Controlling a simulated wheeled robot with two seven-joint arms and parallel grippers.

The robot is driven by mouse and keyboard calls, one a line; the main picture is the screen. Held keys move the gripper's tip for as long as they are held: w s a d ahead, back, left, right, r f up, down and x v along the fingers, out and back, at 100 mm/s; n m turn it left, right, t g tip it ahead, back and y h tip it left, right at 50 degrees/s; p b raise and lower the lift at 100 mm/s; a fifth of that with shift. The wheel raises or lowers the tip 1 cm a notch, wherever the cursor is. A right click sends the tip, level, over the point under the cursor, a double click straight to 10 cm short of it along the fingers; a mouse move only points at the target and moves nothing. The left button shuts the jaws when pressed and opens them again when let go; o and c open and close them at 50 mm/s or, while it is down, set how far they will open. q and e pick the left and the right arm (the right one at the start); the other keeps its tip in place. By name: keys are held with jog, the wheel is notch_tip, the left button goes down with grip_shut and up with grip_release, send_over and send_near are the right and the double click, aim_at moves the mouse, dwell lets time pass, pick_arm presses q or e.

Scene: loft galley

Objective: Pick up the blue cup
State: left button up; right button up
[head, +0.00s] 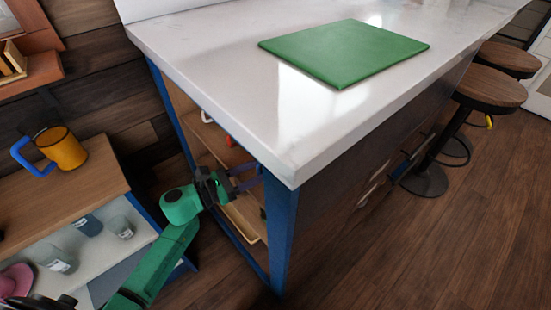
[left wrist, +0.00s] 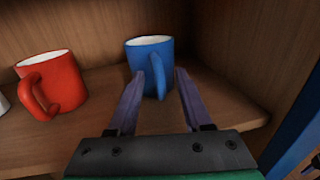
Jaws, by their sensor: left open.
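The blue cup (left wrist: 148,58) stands upright on a wooden shelf in the left wrist view, its handle facing my gripper. My left gripper (left wrist: 168,82) is open, and its fingers point at the cup, with the handle in line with the gap between the fingertips. I cannot tell whether they touch the cup. In the head view my left gripper (head: 245,178) reaches into the open side of the island, and the blue cup is hidden there. My right gripper is not in view.
A red mug (left wrist: 52,83) stands left of the blue cup on the shelf (left wrist: 85,127). A blue post (head: 280,225) borders the opening. A green board (head: 345,50) lies on the white counter (head: 215,60). An orange mug with a blue handle (head: 62,148) stands on a side cabinet.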

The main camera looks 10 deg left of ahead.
pick_arm(q)
grip_shut()
dwell(1.4)
